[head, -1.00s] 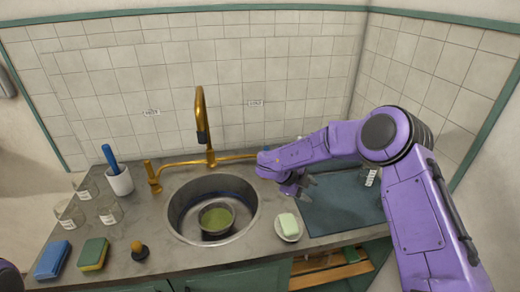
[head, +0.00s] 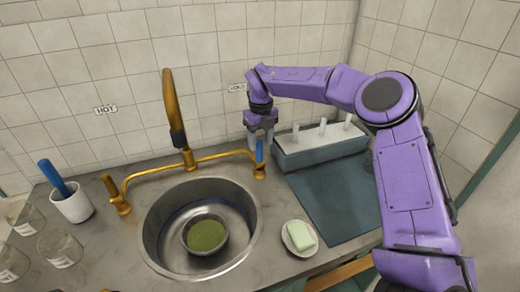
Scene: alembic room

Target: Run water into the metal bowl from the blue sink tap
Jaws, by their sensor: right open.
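The metal bowl (head: 190,245) sits upright in the round steel sink (head: 157,253), with something green inside it. The brass faucet spout (head: 172,108) rises behind the sink and ends in a dark nozzle; no water shows coming from it. The blue sink tap (head: 260,152) is the upright blue handle at the right end of the brass pipe, below the COLD label. My right gripper (head: 261,140) points down at the blue handle, with its open fingers at the handle's upper part; I cannot tell if they touch it. My left gripper is out of view.
A brass tap (head: 116,196) stands at the left end of the pipe, below the HOT label (head: 106,109). A soap dish (head: 291,245) with pale green soap is right of the sink. A grey-green rack (head: 320,152) stands behind a dark mat (head: 335,205). A white cup and glass beakers are at left.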

